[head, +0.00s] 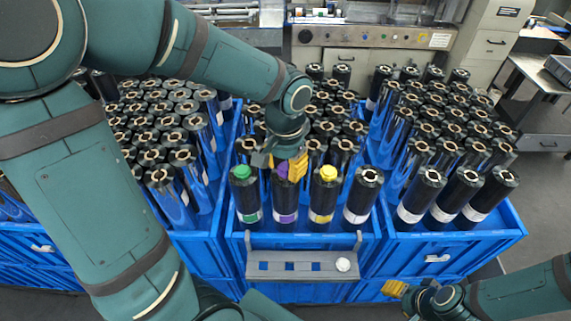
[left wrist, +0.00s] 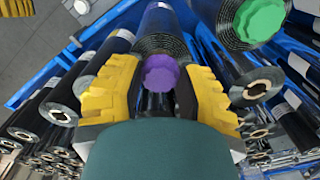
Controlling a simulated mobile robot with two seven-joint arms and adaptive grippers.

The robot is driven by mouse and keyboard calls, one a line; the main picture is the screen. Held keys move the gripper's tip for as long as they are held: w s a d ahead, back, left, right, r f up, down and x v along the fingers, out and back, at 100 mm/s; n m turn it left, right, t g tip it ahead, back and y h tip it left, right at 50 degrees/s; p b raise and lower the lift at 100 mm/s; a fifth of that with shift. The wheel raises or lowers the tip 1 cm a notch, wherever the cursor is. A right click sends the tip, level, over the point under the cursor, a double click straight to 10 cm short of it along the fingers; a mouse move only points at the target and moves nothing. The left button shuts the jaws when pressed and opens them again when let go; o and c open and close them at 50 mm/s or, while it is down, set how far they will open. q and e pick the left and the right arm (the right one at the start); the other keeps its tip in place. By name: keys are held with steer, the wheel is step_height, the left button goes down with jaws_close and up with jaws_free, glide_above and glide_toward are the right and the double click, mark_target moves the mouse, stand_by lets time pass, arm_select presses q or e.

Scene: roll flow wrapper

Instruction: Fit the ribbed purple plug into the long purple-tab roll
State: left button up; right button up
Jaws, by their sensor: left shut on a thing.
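The ribbed purple plug (left wrist: 161,74) is between the yellow fingers of my left gripper (left wrist: 160,68), which is shut on it. In the head view my left gripper (head: 287,166) is over the top of the purple-tab roll (head: 285,205), and only a sliver of the plug shows. In the left wrist view the plug is in front of the end face of that dark roll (left wrist: 158,30). I cannot tell whether it has entered the core. My right gripper (head: 396,288) is low at the right, away from the rolls; its finger opening is unclear.
A roll with a green plug (head: 243,172) stands left, and one with a yellow plug (head: 328,173) right. A roll with an open core (head: 364,190) is beyond. A grey rack (head: 290,272) in front holds a white plug (head: 343,264). Blue crates of rolls surround this.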

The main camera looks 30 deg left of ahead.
mark_target(286, 166)
arm_select(q)
steer(key=shift+f+b, duration=0.5)
steer(key=shift+f, duration=0.05)
stand_by(0.6)
steer(key=o, duration=0.5)
steer(key=shift+o, duration=0.2)
steer(key=shift+r+p, duration=2.2)
steer(key=shift+r, duration=3.3)
steer(key=shift+f, duration=0.1)
